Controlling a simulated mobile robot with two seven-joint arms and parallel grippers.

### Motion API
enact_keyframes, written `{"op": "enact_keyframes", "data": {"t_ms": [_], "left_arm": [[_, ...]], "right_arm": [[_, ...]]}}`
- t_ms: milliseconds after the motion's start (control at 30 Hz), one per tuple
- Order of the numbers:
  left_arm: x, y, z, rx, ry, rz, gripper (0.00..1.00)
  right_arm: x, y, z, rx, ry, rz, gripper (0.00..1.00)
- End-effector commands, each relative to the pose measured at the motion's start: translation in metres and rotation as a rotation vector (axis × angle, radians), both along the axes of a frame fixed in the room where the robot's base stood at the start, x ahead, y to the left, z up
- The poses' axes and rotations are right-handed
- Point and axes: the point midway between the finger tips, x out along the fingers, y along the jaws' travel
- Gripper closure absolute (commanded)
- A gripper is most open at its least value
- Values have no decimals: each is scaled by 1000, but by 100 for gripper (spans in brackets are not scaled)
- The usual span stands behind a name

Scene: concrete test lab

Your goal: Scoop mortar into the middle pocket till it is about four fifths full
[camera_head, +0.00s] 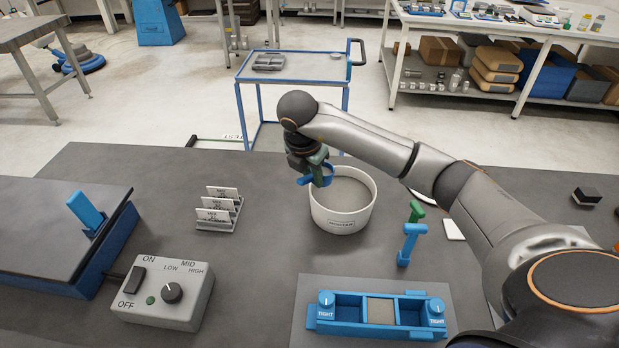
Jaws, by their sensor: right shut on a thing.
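A white tub (340,221) of grey mortar (348,192) stands at the middle of the table. My right gripper (313,163) is shut on a blue scoop (318,180) with a green grip, at the tub's left rim. What the scoop holds is hidden. A blue mold (337,326) with a "TIGHT" knob at each end lies at the front on a grey mat. Its middle pocket (381,311) shows a grey-beige surface; its exact fill level cannot be told. My left gripper is not in view.
A blue and green tool (409,243) stands between tub and mold. A control box (163,292) with a switch and knob sits front left, beside a blue-sided plate (55,225). A card rack (218,210) stands left of the tub. A dark block (587,195) lies far right.

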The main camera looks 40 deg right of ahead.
Motion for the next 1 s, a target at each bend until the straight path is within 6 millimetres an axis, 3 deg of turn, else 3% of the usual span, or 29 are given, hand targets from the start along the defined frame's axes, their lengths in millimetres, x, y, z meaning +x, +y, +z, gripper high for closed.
{"op": "enact_keyframes", "data": {"t_ms": [433,1000], "left_arm": [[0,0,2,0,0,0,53],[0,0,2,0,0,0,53]], "right_arm": [[-6,-13,-9,444,-166,-6,100],[-14,-37,-8,1003,-386,-10,100]]}}
